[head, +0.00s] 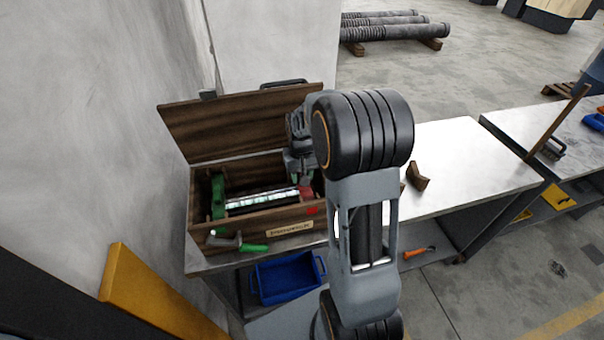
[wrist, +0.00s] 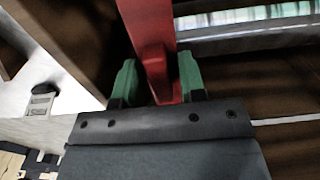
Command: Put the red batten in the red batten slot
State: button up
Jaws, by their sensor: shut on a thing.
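The red batten (wrist: 150,45) stands between the green fingertips of my gripper (wrist: 155,82) in the wrist view, and the jaws are closed on it. In the head view a little of the red batten (head: 306,190) shows below my gripper (head: 300,172), at the right end of the open wooden box (head: 265,222). A red mark (head: 312,210) is on the box's front wall near that end. My arm hides part of the box's right end. The red batten slot is not clearly visible, and I cannot tell whether the batten's lower end is seated.
Shiny barrels (head: 262,199) lie along the box, with a green batten (head: 218,193) at the left end. The raised lid (head: 235,125) stands behind. A green-handled tool (head: 250,247) lies in front. Wooden blocks (head: 417,176) sit on the bench to the right.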

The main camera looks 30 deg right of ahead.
jog(key=shift+f, duration=0.45)
jog(key=o, duration=1)
jog(key=shift+r, duration=0.15)
notch_tip(320, 180, up, 14)
jog(key=shift+f+b, duration=0.15)
jog(key=shift+b, duration=0.55)
jog(key=f, duration=0.1)
jog(key=s+f, duration=0.1)
jog(key=shift+a+f, duration=0.15)
jog(key=shift+f, duration=0.15)
jog(key=s+a+t, duration=0.1)
jog(key=s+a, duration=0.2)
jog(key=s, duration=0.2)
jog(key=s+a+n+t, duration=0.1)
jog(key=s+a+t, duration=0.1)
jog(key=s, duration=0.3)
jog(key=s+a+n+t, duration=0.1)
jog(key=s+a, duration=0.2)
jog(key=s, duration=0.2)
jog(key=shift+a+r, duration=0.25)
jog(key=shift+a, duration=0.15)
